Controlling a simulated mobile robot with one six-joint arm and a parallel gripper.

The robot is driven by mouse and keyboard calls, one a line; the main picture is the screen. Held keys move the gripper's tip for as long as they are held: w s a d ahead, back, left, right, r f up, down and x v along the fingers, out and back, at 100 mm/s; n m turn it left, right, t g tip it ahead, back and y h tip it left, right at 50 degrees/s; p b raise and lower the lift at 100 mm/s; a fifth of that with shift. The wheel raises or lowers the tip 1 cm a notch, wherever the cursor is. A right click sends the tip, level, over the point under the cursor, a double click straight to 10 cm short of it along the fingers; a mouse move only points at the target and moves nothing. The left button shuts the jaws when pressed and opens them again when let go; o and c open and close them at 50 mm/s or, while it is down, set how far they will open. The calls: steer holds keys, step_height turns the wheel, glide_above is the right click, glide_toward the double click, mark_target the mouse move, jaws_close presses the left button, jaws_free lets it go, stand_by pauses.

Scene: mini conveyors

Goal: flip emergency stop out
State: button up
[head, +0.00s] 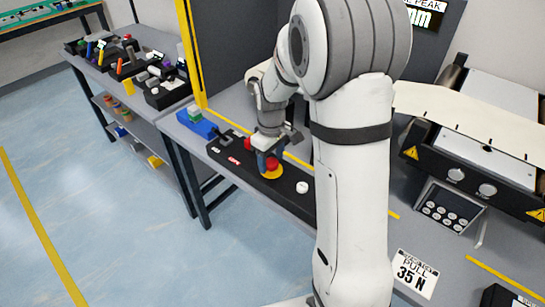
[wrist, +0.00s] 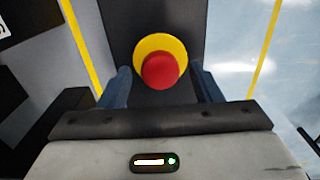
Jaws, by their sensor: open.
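The emergency stop is a red mushroom button (head: 271,163) on a round yellow base (head: 274,174), set on a black control panel (head: 232,158) on the grey bench. In the wrist view the red button (wrist: 160,71) sits over its yellow base (wrist: 160,43), near the middle. My gripper (head: 268,160) is above the panel at the button, pointing down. In the wrist view my gripper's two blue-grey fingers (wrist: 165,86) are apart, one on each side of the button, with visible gaps. I cannot tell whether the button is pressed in or out.
Another red button (head: 248,143) and a white knob (head: 302,187) stand on the same panel. A blue piece with a green top (head: 195,118) lies at the bench's left end. A machine with a keypad (head: 447,208) stands at right. A yellow post (head: 190,55) rises behind.

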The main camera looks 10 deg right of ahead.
mark_target(271, 161)
steer(key=shift+c, duration=0.4)
jaws_close()
steer(key=shift+w+r+p, duration=0.15)
steer(key=shift+r+p, duration=0.2)
steer(key=shift+r, duration=0.45)
steer(key=shift+o, duration=0.4)
jaws_free()
step_height(271, 161, up, 8)
steer(key=shift+f, duration=0.15)
